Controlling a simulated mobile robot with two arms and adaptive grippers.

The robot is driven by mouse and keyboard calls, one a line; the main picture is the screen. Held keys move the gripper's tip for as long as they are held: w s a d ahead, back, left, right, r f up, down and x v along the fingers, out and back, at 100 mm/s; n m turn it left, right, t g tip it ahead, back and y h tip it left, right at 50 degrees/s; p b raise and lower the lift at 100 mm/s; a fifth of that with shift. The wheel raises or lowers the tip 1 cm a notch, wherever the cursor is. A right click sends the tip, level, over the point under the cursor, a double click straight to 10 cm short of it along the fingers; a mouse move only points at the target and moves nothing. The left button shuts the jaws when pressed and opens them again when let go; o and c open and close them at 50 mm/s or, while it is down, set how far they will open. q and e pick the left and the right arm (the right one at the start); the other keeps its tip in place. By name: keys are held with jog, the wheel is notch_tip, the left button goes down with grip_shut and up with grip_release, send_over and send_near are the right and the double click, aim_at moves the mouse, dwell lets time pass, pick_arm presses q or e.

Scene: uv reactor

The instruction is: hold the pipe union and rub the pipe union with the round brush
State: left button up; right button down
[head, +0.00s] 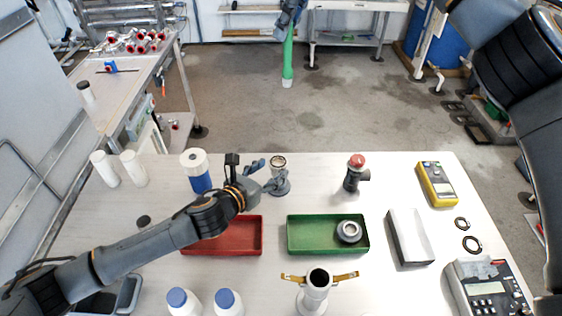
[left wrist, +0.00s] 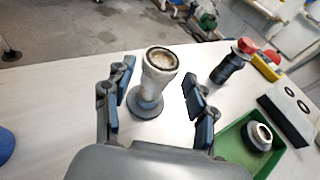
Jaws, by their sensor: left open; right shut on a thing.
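A grey-white fitting with a wide open top and a round flanged base, which looks to be the pipe union (head: 278,162), stands upright on the table; it also shows in the left wrist view (left wrist: 159,72). My left gripper (head: 267,176) is open beside it. In the left wrist view its two fingers (left wrist: 158,92) lie to the left and right of the fitting, with a gap visible on both sides. My right gripper (head: 291,14), at the top of the head view, is shut on the round brush (head: 288,62), which has a green shaft and a pale lower end, hanging above the floor beyond the table.
A red tray (head: 257,236) and a green tray (head: 298,249) with a grey ring part (head: 349,231) lie in front. A red-topped valve (head: 356,172) stands to the right. A blue-and-white bottle (head: 199,178) stands left of the gripper. A brass-handled pipe part (head: 315,290) is near the front.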

pick_arm(q)
jog(key=x, duration=0.8)
grip_shut()
